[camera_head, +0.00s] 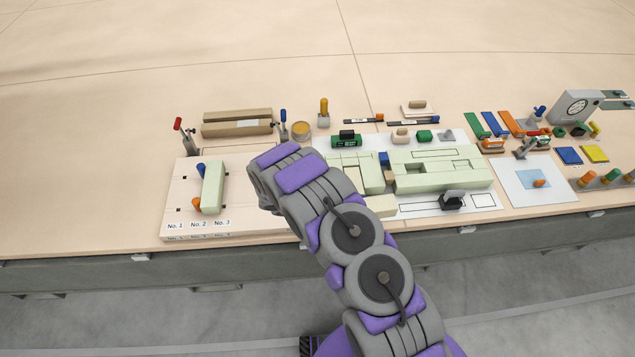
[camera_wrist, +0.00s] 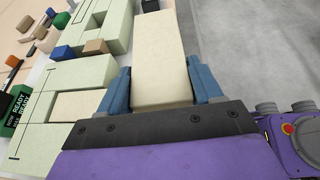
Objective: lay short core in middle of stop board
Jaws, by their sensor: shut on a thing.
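A plain cream block (camera_wrist: 155,35), which looks like the short core, is between the blue fingers of my gripper (camera_wrist: 160,72) in the wrist view. The fingers are shut on its near end, and its far end points away from me. In the head view its cream end (camera_head: 381,206) shows beside my arm at the table's front; the arm hides the fingers. The board marked No. 1, No. 2 and No. 3 (camera_head: 182,212), which looks like the stop board, is at the left. A pale green block (camera_head: 213,187) stands on it beside blue and orange pegs.
Pale green slotted blocks (camera_head: 440,168) lie on a white sheet right of my arm. A tan block (camera_head: 237,123) and an amber pot (camera_head: 301,131) are behind the board. A red-topped post (camera_head: 181,128) rises at its back left corner. A gauge (camera_head: 576,106) stands far right.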

